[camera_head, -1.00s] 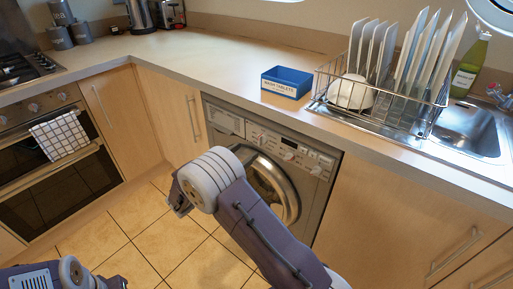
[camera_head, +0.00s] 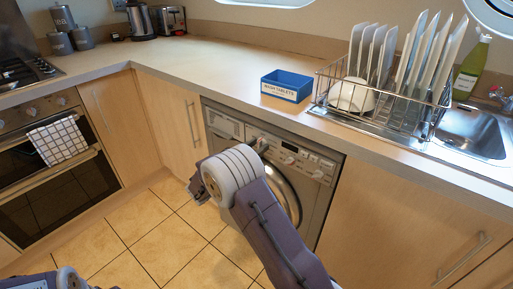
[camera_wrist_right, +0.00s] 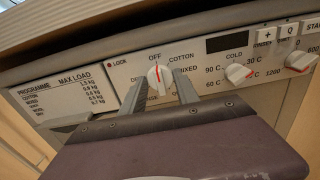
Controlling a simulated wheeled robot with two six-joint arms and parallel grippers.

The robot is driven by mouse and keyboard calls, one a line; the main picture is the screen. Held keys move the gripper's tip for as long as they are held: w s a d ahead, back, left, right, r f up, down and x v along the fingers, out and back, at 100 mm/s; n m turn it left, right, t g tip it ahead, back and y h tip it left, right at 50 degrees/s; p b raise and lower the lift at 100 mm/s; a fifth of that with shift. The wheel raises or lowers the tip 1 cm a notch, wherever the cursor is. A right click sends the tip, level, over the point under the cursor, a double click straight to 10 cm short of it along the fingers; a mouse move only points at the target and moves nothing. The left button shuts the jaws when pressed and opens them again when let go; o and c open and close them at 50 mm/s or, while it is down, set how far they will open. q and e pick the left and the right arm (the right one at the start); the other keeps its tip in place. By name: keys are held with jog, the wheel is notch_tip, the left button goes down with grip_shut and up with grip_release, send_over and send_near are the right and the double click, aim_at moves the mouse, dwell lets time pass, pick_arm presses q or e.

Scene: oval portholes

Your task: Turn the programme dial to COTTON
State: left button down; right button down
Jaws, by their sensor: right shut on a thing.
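The programme dial (camera_wrist_right: 160,79) is a white knob with a red mark on the washing machine's grey panel. In the right wrist view its red mark points up at about OFF, and the COTTON label (camera_wrist_right: 181,57) is just to the right of it. My right gripper (camera_wrist_right: 159,77) is shut on the dial, one grey finger on each side.
Two more knobs, for temperature (camera_wrist_right: 238,74) and spin (camera_wrist_right: 300,61), sit to the right on the panel. Above is the worktop with a blue tablet box (camera_head: 287,86) and a dish rack (camera_head: 385,118). The tiled floor in front is clear.

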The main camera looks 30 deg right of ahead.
jog(key=shift+f, duration=0.1)
jog(key=m+b, duration=0.2)
jog(key=m, duration=0.1)
jog(key=shift+f+m, duration=0.1)
jog(key=shift+m, duration=0.2)
jog(key=shift+m+b, duration=1.5)
jog(key=shift+m, duration=0.7)
jog(key=c, duration=0.9)
grip_release()
